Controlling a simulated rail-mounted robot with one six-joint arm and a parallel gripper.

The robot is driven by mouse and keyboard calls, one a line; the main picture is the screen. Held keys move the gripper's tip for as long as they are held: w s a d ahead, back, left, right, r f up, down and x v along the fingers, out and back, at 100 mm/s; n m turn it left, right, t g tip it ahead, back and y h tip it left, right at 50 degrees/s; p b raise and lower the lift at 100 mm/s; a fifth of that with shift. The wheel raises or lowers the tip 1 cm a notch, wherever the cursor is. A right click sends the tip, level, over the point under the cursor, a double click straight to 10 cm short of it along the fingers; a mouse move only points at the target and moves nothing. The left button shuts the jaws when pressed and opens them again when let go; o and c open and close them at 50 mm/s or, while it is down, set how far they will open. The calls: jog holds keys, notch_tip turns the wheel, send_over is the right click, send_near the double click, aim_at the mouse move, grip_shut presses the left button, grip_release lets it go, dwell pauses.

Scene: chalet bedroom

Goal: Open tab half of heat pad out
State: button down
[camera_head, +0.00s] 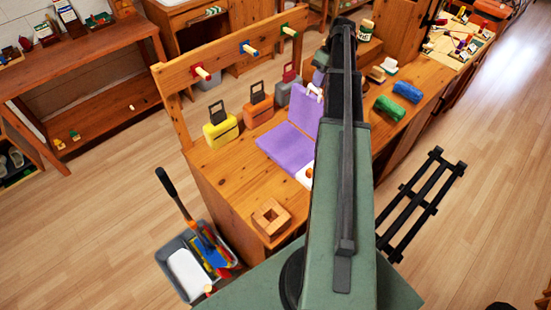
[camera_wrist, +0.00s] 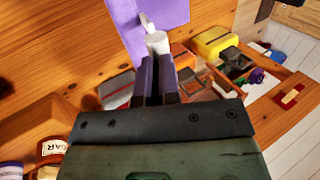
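A purple heat pad lies on the wooden bench top. One half (camera_head: 287,150) is flat, and the tab half (camera_head: 304,110) stands raised up from the fold. A white tab (camera_head: 314,91) sticks out at the raised half's upper edge. In the wrist view the purple pad (camera_wrist: 160,14) is at the top, with the white tab (camera_wrist: 157,42) in front of it. My gripper (camera_wrist: 157,60) has its two dark fingers close together, on either side of the tab's end. In the head view my arm hides most of the gripper and part of the pad.
Yellow (camera_head: 221,130), orange (camera_head: 258,111) and grey cases stand behind the pad, below a peg rail (camera_head: 240,48). A wooden square block (camera_head: 271,216) sits at the near corner. Green (camera_head: 389,108) and blue (camera_head: 407,91) rolls lie to the right of my arm.

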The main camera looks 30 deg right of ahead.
jog(key=shift+d, duration=0.25)
jog(key=shift+a, duration=0.1)
jog(key=d, duration=0.2)
jog(key=d+f, duration=0.1)
jog(key=d, duration=0.1)
jog(key=shift+w+b, duration=0.3)
jog(key=shift+b, duration=0.05)
jog(key=d, duration=0.1)
jog(key=d+f+b, duration=0.1)
jog(key=d, duration=0.2)
jog(key=shift+w+f+b, duration=0.25)
jog(key=shift+f+b, duration=0.05)
jog(key=shift+b, duration=0.05)
jog(key=c, duration=0.7)
grip_release()
